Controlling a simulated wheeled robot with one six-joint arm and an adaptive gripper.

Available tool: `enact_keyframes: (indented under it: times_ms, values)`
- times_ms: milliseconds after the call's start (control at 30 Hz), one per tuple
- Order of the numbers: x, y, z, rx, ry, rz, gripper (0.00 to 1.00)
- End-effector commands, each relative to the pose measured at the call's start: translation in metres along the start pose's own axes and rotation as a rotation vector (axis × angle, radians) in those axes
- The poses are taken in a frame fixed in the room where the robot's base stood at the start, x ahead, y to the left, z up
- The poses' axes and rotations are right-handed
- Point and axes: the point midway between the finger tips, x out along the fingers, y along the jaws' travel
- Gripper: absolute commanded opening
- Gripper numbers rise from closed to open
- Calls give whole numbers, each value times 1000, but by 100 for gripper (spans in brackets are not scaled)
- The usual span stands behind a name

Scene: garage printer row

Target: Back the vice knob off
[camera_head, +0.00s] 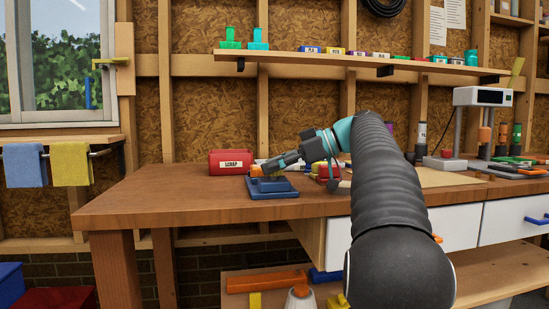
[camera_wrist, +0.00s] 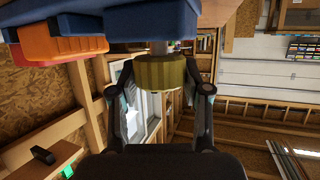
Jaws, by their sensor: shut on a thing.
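The blue vice (camera_head: 272,193) sits on the left part of the wooden workbench, and an orange part (camera_head: 255,171) shows above it. My gripper (camera_head: 262,169) reaches in from the right, low over the vice. In the wrist view the olive-yellow ribbed vice knob (camera_wrist: 160,71) lies between the two fingers of my gripper (camera_wrist: 163,90), which are shut on it. A short grey shaft (camera_wrist: 163,47) joins the knob to the blue vice body (camera_wrist: 150,20) at the top of that picture. In the head view I cannot make out the knob.
A red SCRAP box (camera_head: 230,162) stands behind the vice to the left. Red items (camera_head: 328,171) lie right of the gripper. A printer (camera_head: 482,97) stands at the far right. A shelf (camera_head: 350,62) with small boxes runs above. The bench's front left (camera_head: 150,200) is clear.

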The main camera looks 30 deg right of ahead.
Motion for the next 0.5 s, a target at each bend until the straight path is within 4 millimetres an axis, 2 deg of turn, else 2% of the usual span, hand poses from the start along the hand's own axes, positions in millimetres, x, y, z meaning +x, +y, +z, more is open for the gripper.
enact_keyframes:
  times_ms: [500]
  values:
    - [2,0,3,-14,-4,-49,13]
